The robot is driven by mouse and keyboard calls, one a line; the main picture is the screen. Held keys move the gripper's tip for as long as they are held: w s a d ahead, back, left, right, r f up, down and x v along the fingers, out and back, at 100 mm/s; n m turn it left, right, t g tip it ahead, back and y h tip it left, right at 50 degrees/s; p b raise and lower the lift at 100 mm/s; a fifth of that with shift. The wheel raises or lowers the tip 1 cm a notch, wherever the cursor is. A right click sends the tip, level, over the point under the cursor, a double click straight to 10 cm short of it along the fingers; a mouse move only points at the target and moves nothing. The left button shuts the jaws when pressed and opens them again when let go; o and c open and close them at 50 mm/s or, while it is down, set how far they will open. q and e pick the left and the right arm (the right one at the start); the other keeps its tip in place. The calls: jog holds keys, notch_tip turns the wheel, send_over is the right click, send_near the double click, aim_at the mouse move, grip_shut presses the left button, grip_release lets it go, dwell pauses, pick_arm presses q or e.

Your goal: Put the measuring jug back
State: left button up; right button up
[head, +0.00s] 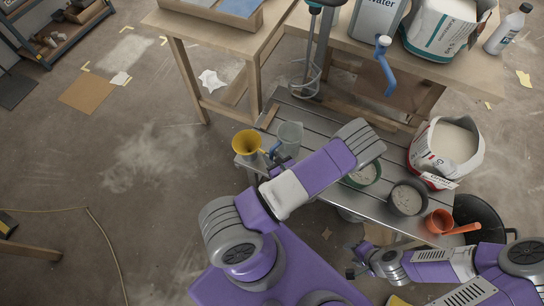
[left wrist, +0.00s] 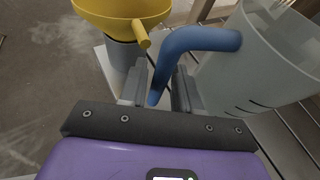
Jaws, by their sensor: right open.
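The measuring jug (head: 290,135) is a clear grey cup with a blue handle. It stands upright at the left end of the slatted bench (head: 325,122), beside a yellow funnel (head: 247,143). In the left wrist view the jug (left wrist: 262,62) is at the right and its handle (left wrist: 200,40) runs down between the fingers of my left gripper (left wrist: 160,88). My right gripper (head: 356,263) is open and empty, low by the bench's front edge.
A tub of powder (head: 408,198), an orange scoop (head: 440,221) and an open bag (head: 445,148) are at the bench's right. A mixer (head: 312,60) stands behind. A wooden table (head: 250,38) is at the back left. The left floor is mostly clear.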

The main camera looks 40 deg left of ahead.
pick_arm(q)
jog(key=shift+o, duration=0.9)
jog(key=shift+r, duration=0.15)
jog(key=p+v, duration=0.3)
jog(key=v, duration=0.9)
